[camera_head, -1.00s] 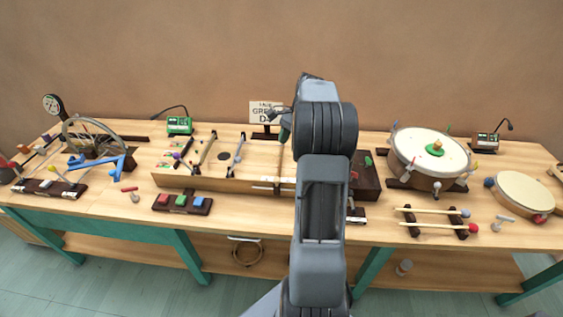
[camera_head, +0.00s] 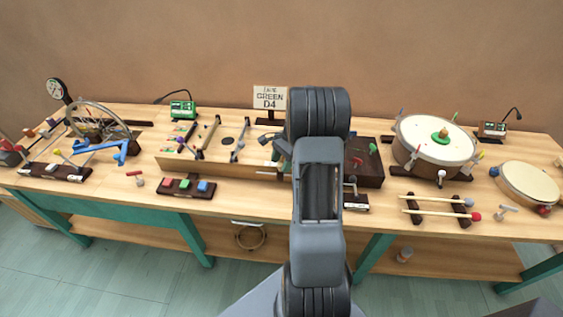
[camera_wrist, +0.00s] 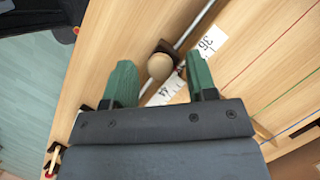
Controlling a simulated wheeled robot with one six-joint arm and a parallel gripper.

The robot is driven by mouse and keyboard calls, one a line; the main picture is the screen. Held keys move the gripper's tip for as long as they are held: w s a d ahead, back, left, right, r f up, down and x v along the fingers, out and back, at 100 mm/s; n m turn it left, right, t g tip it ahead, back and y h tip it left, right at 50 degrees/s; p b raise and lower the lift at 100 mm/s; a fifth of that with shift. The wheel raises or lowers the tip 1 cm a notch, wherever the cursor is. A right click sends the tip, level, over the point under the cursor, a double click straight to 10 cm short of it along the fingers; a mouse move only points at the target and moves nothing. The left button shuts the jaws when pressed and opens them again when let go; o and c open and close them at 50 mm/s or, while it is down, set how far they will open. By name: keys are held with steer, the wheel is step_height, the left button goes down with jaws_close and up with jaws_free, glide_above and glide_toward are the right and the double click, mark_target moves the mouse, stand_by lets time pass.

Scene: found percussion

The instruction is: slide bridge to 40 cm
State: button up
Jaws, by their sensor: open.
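In the wrist view, the bridge slider shows as a dark block with a round wooden knob (camera_wrist: 160,67) on a metal rod (camera_wrist: 196,24). A white scale strip (camera_wrist: 207,43) beside it shows 36 up and right of the knob and 44 below it; the exact reading cannot be told. My gripper (camera_wrist: 161,80) is open, its green fingers on either side of the knob with visible gaps in the picture. In the head view, the long wooden string box (camera_head: 225,168) lies mid-bench; my arm hides its right part, and the gripper is mostly hidden.
A red, a green and a blue string run right of the scale in the wrist view. In the head view, a sign (camera_head: 269,98) stands behind the box, a colour-button block (camera_head: 187,188) in front. A drum (camera_head: 434,143) and mallets (camera_head: 436,199) lie to the right.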

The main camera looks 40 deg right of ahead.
steer(key=shift+f, duration=0.1)
jaws_close()
stand_by(0.5)
